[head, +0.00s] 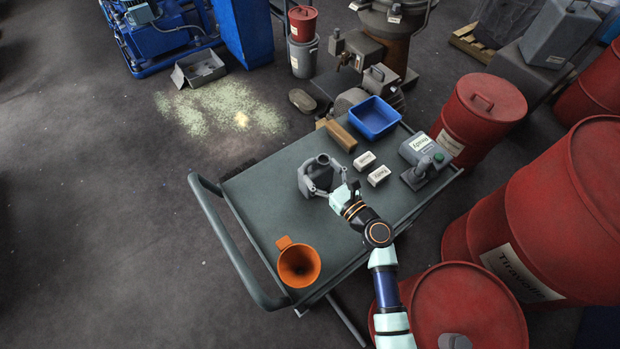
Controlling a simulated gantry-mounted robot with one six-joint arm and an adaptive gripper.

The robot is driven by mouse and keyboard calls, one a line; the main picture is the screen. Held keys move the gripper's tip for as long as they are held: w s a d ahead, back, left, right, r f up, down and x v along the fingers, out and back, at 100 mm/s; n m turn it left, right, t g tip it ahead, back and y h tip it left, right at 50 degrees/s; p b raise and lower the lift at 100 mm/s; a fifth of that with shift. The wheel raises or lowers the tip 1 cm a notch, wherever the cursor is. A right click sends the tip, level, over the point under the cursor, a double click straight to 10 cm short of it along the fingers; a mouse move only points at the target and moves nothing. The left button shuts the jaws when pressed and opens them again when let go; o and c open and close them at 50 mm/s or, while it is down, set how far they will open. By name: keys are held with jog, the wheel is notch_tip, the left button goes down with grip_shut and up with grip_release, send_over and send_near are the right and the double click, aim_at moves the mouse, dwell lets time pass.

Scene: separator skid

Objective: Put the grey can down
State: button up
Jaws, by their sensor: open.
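The grey can (323,168) is on or just above the green cart top (262,210), near the middle of the cart. Its round neck points up. My gripper (321,182) comes in from the right, with its two grey fingers spread on either side of the can. The jaws are open. The can's lower part is partly hidden by the fingers, so I cannot tell whether they touch it.
An orange funnel (299,265) stands at the cart's front left. A blue bin (374,117), a brown block (341,136), small white boxes (365,161) and a grey device (424,153) are on the far and right sides. Red drums (481,115) crowd the right. The cart's left area is clear.

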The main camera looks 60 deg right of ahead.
aim_at(311, 164)
jog(key=x, duration=0.2)
jog(key=b+x, duration=0.1)
jog(key=x, duration=0.2)
jog(key=shift+w+a, duration=0.15)
jog(key=shift+w, duration=0.1)
jog(key=shift+a, duration=0.1)
jog(key=shift+c, duration=0.5)
grip_shut()
